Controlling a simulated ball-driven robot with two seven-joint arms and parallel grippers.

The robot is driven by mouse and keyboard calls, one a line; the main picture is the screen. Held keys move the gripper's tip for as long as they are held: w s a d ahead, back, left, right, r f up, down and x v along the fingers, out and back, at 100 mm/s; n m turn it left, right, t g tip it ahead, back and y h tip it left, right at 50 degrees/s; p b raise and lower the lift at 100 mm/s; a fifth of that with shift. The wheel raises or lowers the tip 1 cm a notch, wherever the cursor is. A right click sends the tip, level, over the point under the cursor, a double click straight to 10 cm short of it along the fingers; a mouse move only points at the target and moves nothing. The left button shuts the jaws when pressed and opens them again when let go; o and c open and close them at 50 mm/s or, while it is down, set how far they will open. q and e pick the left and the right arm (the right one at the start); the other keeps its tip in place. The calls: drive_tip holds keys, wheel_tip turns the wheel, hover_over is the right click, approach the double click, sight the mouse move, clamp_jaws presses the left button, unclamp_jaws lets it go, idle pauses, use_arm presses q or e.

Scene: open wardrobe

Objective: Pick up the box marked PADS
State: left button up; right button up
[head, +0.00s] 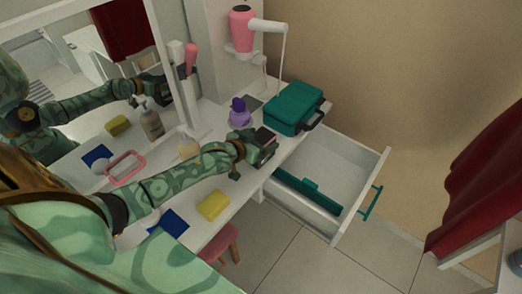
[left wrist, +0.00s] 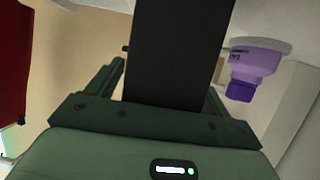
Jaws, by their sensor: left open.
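My left gripper (head: 264,150) is above the white counter, near its right end, with its jaws open. A dark box-like block (left wrist: 178,50) stands between its fingers in the left wrist view, with no clear sign of a grip. In the head view a dark piece with a reddish edge shows at the gripper, largely hidden by it. I cannot read the word PADS on anything, so I cannot tell whether this block is that box. My right gripper is in neither view.
A purple bottle (head: 240,114) and a teal case (head: 294,106) stand just beyond the gripper. A yellow sponge (head: 213,204) and blue cloth (head: 169,221) lie nearer. A white drawer (head: 345,165) is open at right. A mirror reflects my arm; a pink hairdryer (head: 241,28) hangs behind.

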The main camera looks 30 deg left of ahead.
use_arm(q)
drive_tip(key=shift+w+d+f, duration=0.1)
drive_tip(key=shift+w, duration=0.25)
drive_tip(key=c, duration=1.1)
drive_tip(key=shift+c, duration=0.2)
